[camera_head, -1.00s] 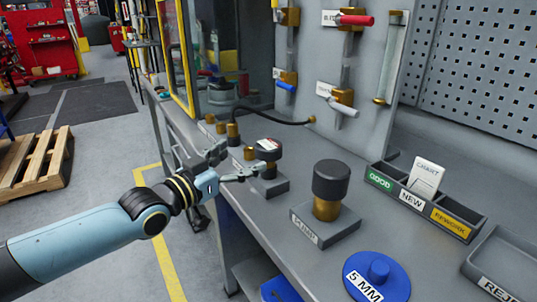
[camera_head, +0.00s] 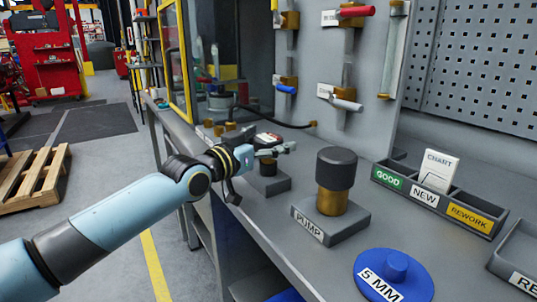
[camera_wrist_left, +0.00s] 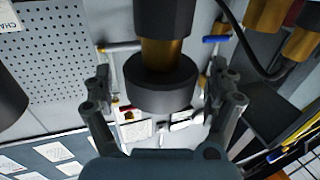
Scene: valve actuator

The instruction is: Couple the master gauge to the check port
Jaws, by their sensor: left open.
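The gauge, a dark round body with a red-and-white face (camera_head: 268,138), stands on a grey block (camera_head: 272,184) on the bench, partly hidden by my left gripper (camera_head: 272,149). In the left wrist view, a dark round body with a brass neck, apparently this gauge (camera_wrist_left: 162,85), sits between the open fingers of my left gripper (camera_wrist_left: 165,103), with gaps on both sides. Several brass fittings (camera_head: 230,126) stand behind it at the bench's left edge; they also show in the left wrist view (camera_wrist_left: 300,43). I cannot tell which is the check port. My right gripper is not in view.
A pump (camera_head: 336,170) with a black top stands right of the gauge. A blue "5 MM" disc (camera_head: 408,286) lies in front. A labelled tray (camera_head: 380,178) holds a chart card (camera_head: 440,168). A dark hose (camera_head: 282,123) runs behind the gauge. Valve handles hang on the back panel.

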